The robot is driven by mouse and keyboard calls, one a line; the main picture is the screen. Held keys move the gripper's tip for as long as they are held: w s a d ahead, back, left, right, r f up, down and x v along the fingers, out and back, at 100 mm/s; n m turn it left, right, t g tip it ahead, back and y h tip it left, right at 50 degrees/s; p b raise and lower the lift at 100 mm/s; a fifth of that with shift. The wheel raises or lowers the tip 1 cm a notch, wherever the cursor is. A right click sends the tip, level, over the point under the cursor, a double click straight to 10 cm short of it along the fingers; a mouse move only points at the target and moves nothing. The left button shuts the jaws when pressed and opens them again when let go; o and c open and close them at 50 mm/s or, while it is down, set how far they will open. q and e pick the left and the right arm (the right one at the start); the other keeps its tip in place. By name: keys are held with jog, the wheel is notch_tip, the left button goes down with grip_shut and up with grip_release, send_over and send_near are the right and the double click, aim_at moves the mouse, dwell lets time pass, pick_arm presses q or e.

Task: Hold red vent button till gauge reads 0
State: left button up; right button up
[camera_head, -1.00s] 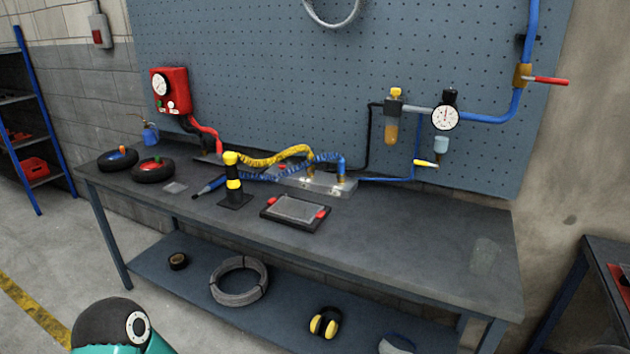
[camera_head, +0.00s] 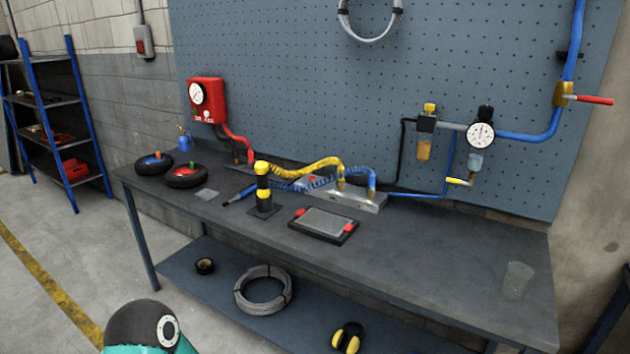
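A silver metal block (camera_head: 345,195) lies on the bench with yellow and blue coiled hoses joined to it. A small red spot (camera_head: 312,180) shows near its left end; I cannot tell if it is the vent button. A white dial gauge (camera_head: 481,135) sits on the regulator at the right of the pegboard. Another white gauge (camera_head: 197,94) is on a red wall box (camera_head: 206,101) at the left. Both needles are too small to read. Neither gripper is in view; only a dark and teal part of my arm shows at the bottom left.
The workbench (camera_head: 430,255) holds two small wheels (camera_head: 186,176), a black and yellow post (camera_head: 263,188), a black tray with red clips (camera_head: 323,225) and a clear cup (camera_head: 516,281). A red-handled valve (camera_head: 590,99) is at upper right. The bench's right half is mostly clear.

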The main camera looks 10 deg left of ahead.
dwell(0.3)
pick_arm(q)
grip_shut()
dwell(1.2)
